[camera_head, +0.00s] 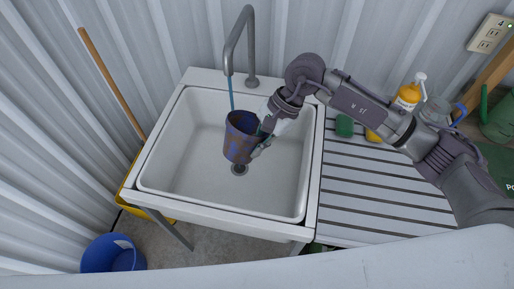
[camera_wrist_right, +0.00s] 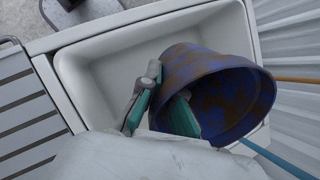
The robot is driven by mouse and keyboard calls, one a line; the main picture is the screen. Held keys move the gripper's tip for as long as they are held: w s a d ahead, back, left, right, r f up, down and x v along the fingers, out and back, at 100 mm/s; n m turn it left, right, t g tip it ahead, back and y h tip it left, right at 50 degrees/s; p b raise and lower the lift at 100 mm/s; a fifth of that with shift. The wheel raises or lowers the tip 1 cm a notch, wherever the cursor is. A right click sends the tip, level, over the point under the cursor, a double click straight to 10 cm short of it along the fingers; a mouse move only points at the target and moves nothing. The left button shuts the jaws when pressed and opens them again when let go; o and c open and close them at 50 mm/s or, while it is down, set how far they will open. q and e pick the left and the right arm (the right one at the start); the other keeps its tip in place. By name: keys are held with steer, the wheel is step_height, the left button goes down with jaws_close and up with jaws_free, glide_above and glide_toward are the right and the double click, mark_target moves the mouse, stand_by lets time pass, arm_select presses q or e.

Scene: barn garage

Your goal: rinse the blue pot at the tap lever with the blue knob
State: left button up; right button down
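The blue pot (camera_head: 240,139) has brown patches on its wall and is held above the white sink basin, mouth up and a little tilted. It also shows in the wrist view (camera_wrist_right: 222,92). My right gripper (camera_head: 266,133) is shut on the pot's wall, with one teal finger inside the pot and the other outside. A thin blue water stream (camera_head: 231,93) runs from the grey tap (camera_head: 251,48) down into the pot's mouth. I cannot make out the lever with the blue knob. My left gripper is out of view.
The sink (camera_head: 190,174) has a drain below the pot. A slatted drainboard (camera_head: 370,190) lies to the right, with a green block (camera_head: 344,126) and a yellow bottle (camera_head: 408,97) at its back. A blue bucket (camera_head: 112,256) stands on the floor at left.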

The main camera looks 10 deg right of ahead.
mark_target(256, 123)
steer(key=w, duration=0.4)
steer(key=shift+d+f, duration=0.15)
steer(key=shift+f, duration=0.25)
steer(key=shift+w, duration=0.3)
steer(key=w, duration=0.1)
steer(key=w+f+b, duration=0.1)
steer(key=w, duration=0.1)
steer(key=shift+w+d, duration=0.15)
steer(key=shift+d, duration=0.05)
arm_select(q)
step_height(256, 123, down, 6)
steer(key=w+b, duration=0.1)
steer(key=b, duration=0.4)
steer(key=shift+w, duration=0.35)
arm_select(e)
steer(key=shift+w+d+f, duration=0.1)
steer(key=shift+w+f, duration=0.05)
steer(key=shift+w, duration=0.8)
steer(key=shift+w+d+f, duration=0.1)
steer(key=shift+w+f, duration=0.05)
steer(key=shift+w, duration=0.75)
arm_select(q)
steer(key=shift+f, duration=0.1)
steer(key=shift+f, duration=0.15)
arm_select(e)
steer(key=shift+d, duration=0.1)
